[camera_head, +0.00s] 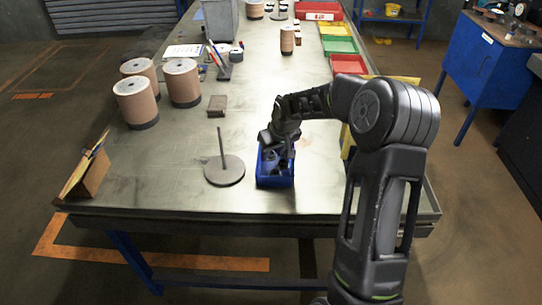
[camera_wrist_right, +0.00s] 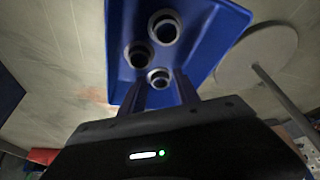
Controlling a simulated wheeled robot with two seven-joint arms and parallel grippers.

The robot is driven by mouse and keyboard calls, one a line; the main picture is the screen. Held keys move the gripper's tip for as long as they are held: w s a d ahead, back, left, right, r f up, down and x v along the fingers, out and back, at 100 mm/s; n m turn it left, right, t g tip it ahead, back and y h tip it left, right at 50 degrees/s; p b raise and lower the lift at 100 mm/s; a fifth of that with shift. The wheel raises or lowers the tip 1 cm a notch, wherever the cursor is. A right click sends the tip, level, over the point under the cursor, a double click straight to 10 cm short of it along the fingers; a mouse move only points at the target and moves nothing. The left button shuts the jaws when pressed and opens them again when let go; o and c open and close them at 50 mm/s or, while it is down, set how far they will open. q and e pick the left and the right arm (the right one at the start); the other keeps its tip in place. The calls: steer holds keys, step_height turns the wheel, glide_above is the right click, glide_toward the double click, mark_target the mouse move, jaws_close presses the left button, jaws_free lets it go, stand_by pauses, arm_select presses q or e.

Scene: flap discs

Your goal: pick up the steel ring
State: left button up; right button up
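A blue bin (camera_head: 276,181) stands near the front of the table, and it also shows in the right wrist view (camera_wrist_right: 206,58). Inside it, the wrist view shows three short dark rings with bright metallic rims: one upper right (camera_wrist_right: 164,27), one left (camera_wrist_right: 138,55) and one close to my fingertips (camera_wrist_right: 158,77). Which one is the steel ring I cannot tell. My right gripper (camera_head: 273,149) reaches down over the bin. Its two fingers (camera_wrist_right: 161,88) are apart, with the nearest ring at their tips; contact is unclear. My left gripper is out of view.
A round grey plate with an upright rod (camera_head: 225,171) stands just left of the bin. Red, green and yellow trays (camera_head: 348,64) line the table's right edge.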

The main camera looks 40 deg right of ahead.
mark_target(273, 156)
steer(key=shift+c, duration=0.5)
jaws_close()
steer(key=shift+r, duration=0.1)
step_height(273, 156, up, 10)
steer(key=b, duration=0.1)
stand_by(0.4)
stand_by(0.4)
